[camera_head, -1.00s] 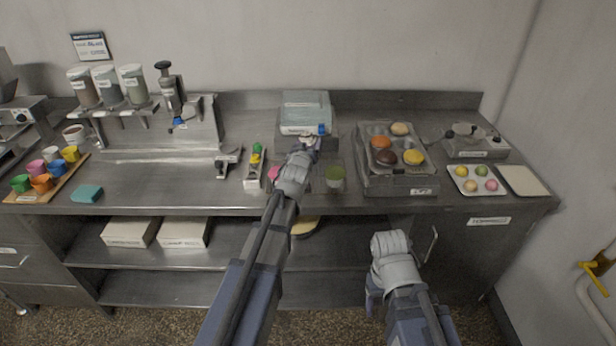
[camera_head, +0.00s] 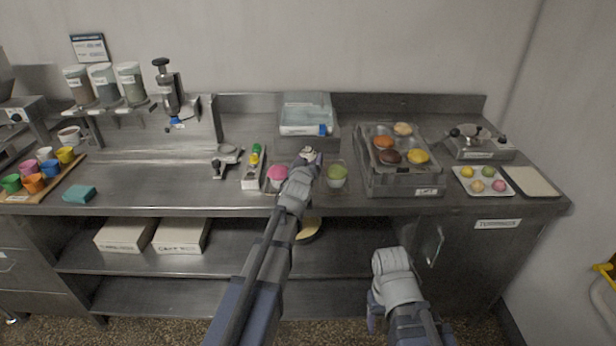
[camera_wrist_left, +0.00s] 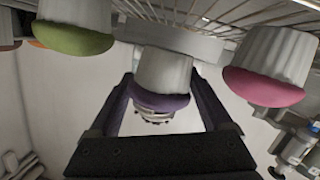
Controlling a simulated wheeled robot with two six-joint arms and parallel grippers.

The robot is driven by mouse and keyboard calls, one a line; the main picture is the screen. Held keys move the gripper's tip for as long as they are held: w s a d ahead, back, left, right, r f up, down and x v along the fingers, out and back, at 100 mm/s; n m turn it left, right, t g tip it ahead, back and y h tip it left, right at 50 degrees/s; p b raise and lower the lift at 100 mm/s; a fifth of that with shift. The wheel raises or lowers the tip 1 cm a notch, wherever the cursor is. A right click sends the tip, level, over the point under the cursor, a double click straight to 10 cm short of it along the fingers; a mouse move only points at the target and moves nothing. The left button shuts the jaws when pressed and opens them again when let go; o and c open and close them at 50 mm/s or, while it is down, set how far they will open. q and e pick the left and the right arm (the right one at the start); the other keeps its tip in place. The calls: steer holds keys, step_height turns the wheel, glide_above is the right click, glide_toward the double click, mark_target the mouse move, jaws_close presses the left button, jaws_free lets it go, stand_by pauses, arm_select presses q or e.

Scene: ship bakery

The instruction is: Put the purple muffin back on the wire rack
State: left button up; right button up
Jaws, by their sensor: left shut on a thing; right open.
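My left gripper (camera_head: 309,156) is at the middle of the counter, between the pink muffin (camera_head: 277,173) and the green muffin (camera_head: 337,176). In the left wrist view it is shut on the purple muffin (camera_wrist_left: 160,100), which has a white paper cup and sits between its two fingers. The purple muffin is hidden by my arm in the head view. The wire rack (camera_wrist_left: 240,16) shows along the top of the wrist view, close to the held muffin's base; I cannot tell whether they touch. My right gripper (camera_head: 372,318) is low in front of the counter, open and mostly hidden.
A metal tray (camera_head: 372,184) with several buns stands right of the green muffin. A scale (camera_head: 305,124) stands behind my left gripper. A narrow box with coloured items (camera_head: 254,175) is to the left. Bare counter (camera_head: 150,185) lies further left.

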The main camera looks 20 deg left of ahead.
arm_select(q)
steer(key=shift+f+b, duration=1.9)
steer(key=shift+b, duration=0.05)
steer(key=shift+r, duration=0.1)
steer(key=o, duration=0.7)
